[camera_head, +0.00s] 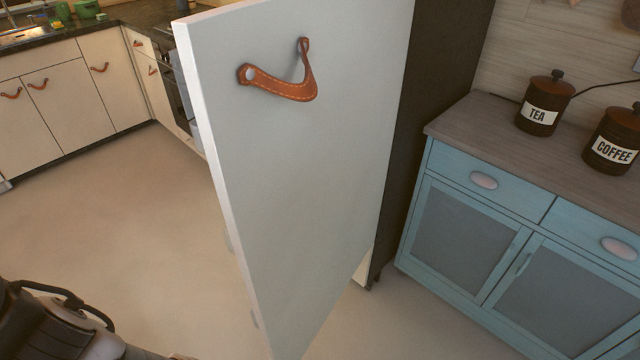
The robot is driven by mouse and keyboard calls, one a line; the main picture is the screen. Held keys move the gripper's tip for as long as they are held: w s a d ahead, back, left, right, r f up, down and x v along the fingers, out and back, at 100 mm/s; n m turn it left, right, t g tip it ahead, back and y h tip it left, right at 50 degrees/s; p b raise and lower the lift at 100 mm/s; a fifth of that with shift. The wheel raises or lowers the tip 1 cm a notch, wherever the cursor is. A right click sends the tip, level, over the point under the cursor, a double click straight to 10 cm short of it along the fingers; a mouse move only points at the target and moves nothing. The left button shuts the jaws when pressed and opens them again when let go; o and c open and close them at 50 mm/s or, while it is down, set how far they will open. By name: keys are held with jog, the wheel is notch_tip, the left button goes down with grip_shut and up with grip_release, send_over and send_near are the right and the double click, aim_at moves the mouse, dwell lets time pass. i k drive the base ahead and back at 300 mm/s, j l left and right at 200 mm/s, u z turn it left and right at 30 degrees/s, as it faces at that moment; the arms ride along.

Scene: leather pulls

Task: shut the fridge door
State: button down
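The fridge door (310,180) is a tall pale grey panel that stands wide open in the middle of the view. Its outer face is turned toward me, and its free edge is at the left. A brown leather pull (283,86) with light stitching is fixed near the top of that face. The dark fridge housing (440,80) stands behind the door at the right. The inside of the fridge is hidden by the door. Part of my arm shows at the lower left, away from the door. My gripper is not in view.
A blue cabinet (460,232) with dark canisters marked TEA (542,112) and COFFEE (612,148) stands to the right. Cream cabinets (85,90) and an oven (178,90) line the back left. The floor (120,215) left of the door is clear.

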aim_at(295, 103)
jog(key=k+l+z, duration=0.1)
jog(key=l, duration=0.2)
jog(key=k+l+u, duration=0.1)
jog(key=l, duration=0.25)
jog(key=k+l+u, duration=0.25)
jog(key=k+l, duration=0.15)
jog(key=l, duration=0.2)
